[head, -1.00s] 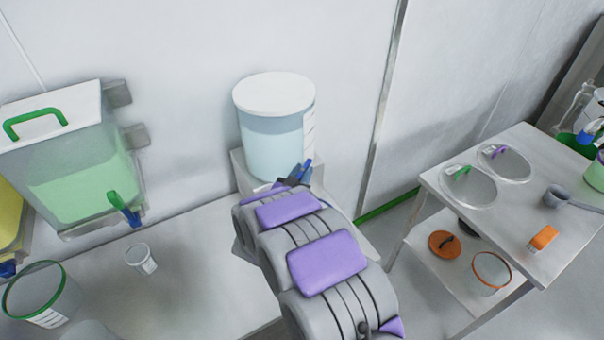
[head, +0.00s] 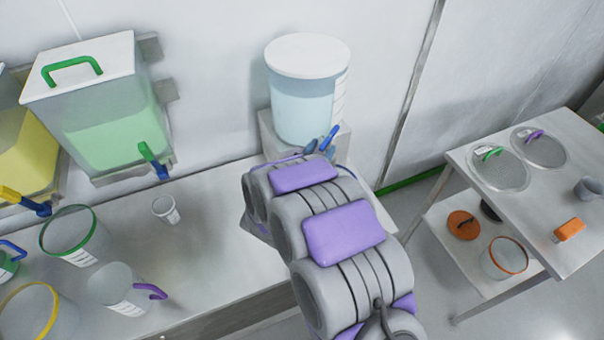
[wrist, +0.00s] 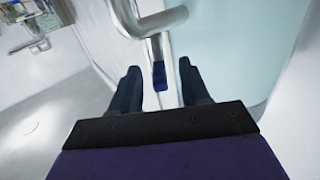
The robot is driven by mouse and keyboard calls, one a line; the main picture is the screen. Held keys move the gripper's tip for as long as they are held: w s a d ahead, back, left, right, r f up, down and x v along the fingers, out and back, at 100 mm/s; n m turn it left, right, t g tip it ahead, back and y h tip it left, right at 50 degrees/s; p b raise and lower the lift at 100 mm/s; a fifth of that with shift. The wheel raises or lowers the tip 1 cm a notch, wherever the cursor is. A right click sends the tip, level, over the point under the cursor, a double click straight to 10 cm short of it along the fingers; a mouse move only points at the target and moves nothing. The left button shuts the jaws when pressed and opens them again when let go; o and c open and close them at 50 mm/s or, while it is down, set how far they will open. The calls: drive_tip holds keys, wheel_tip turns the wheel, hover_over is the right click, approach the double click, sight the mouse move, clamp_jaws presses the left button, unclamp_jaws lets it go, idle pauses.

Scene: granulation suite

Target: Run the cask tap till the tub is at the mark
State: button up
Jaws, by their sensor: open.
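The cask (head: 306,95) is a round, clear vessel with a white lid and pale blue liquid, standing against the wall in the head view. Its blue tap lever (head: 329,138) shows low on its front, just past my arm. In the wrist view, the cask wall (wrist: 237,50) fills the right side, and a grey tap pipe with a blue end (wrist: 160,76) appears between my fingers. My gripper (wrist: 158,72) is open, with one dark finger on each side of the blue end; contact cannot be told. My arm hides the space below the tap, so no tub shows there.
A green-liquid tank (head: 105,120) with its own tap and a yellow-liquid tank (head: 25,150) stand left. Several empty tubs, one green-rimmed (head: 70,211), and a small cup (head: 166,209) are on the bench. A side table (head: 548,215) with lids stands right.

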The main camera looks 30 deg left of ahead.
drive_tip(key=s, duration=1.2)
drive_tip(key=shift+s+a+p, duration=0.15)
drive_tip(key=shift+a+p, duration=0.1)
drive_tip(key=shift+p, duration=0.15)
idle(4.7)
